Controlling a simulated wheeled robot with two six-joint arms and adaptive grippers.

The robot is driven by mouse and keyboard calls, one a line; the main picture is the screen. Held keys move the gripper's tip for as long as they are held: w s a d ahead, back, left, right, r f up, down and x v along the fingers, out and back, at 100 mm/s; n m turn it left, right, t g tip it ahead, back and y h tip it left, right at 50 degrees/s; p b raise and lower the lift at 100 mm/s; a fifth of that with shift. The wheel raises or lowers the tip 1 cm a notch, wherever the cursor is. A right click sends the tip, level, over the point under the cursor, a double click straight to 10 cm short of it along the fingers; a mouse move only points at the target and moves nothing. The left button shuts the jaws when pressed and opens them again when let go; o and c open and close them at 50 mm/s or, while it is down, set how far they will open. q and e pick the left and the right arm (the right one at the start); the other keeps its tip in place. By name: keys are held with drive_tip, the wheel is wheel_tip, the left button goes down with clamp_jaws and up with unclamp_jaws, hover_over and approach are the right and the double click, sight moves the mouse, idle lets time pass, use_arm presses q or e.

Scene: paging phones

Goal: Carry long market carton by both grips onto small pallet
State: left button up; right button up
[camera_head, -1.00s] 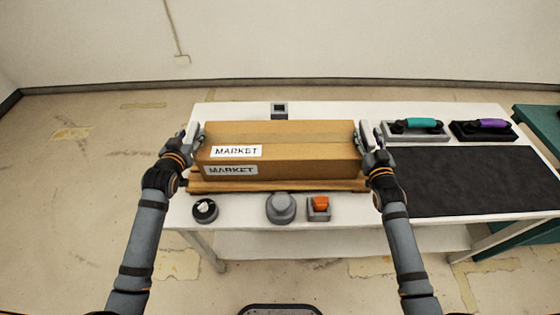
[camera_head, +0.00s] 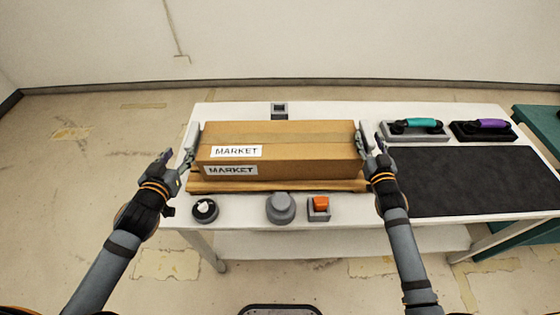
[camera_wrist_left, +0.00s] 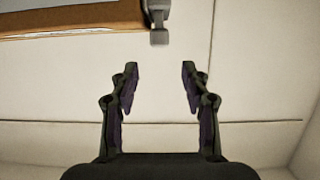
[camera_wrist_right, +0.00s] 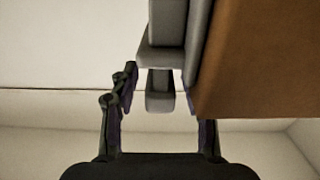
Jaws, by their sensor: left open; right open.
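The long brown carton (camera_head: 280,150) with MARKET labels rests on the small wooden pallet (camera_head: 285,186), whose front edge shows below it. Its left grip (camera_head: 191,140) is a grey handle on the end face, also in the left wrist view (camera_wrist_left: 159,20). My left gripper (camera_head: 172,165) is open and empty, apart from that grip, to its lower left. The right grip (camera_head: 361,140) also shows in the right wrist view (camera_wrist_right: 160,90). My right gripper (camera_head: 374,155) is open, with the right grip between its fingers; one finger is partly hidden by the carton end.
Teal (camera_head: 415,124) and purple (camera_head: 492,125) handsets sit back right, behind a dark mat (camera_head: 460,180).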

sight(372, 148)
drive_tip(key=shift+s, duration=3)
drive_tip(key=shift+s, duration=0.1)
